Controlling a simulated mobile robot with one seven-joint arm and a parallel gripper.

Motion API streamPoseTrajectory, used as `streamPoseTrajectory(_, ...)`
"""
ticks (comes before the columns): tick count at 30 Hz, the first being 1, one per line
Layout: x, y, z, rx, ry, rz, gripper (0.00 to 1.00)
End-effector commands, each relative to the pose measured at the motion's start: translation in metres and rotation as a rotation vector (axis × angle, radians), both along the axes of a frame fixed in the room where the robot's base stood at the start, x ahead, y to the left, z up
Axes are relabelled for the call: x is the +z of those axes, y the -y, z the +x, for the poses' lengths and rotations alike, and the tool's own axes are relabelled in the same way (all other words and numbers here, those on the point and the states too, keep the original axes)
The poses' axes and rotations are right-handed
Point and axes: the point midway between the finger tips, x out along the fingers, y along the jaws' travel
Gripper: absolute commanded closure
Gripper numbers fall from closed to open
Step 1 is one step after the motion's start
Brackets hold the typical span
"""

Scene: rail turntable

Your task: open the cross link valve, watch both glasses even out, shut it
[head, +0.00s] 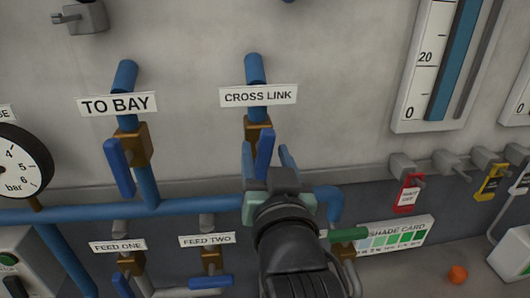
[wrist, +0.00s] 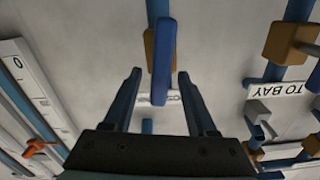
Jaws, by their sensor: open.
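The cross link valve has a brass body (head: 257,134) below the CROSS LINK label (head: 258,96). Its blue lever (head: 265,150) points downward, roughly along its pipe; it also shows in the wrist view (wrist: 164,62). My gripper (head: 266,160) is open, with one finger on each side of the lever; in the wrist view a gap shows on both sides. Contact cannot be told. One sight glass (head: 455,60) shows a blue column beside a scale marked 0 and 20; its top is out of frame. Another scale (head: 518,105) is cut off at the right edge.
The TO BAY valve (head: 132,145) stands to the left, with the FEED ONE (head: 130,262) and FEED TWO (head: 210,262) valves below. A blue pipe (head: 190,206) runs across. Hooks with a red tag (head: 407,195), a shade card and an orange ball (head: 457,274) are at right.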

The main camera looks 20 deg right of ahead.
Motion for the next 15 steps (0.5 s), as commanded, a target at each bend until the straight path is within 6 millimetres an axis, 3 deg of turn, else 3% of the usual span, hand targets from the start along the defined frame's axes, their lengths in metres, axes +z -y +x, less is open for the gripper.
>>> streamPoseTrajectory(6,0.0,0.004,0.014,-0.001,0.001,0.0,0.43)
streamPoseTrajectory(14,0.0,0.004,0.015,0.0,0.001,0.0,0.43)
streamPoseTrajectory(15,0.0,0.004,0.015,0.0,0.001,0.0,0.46)
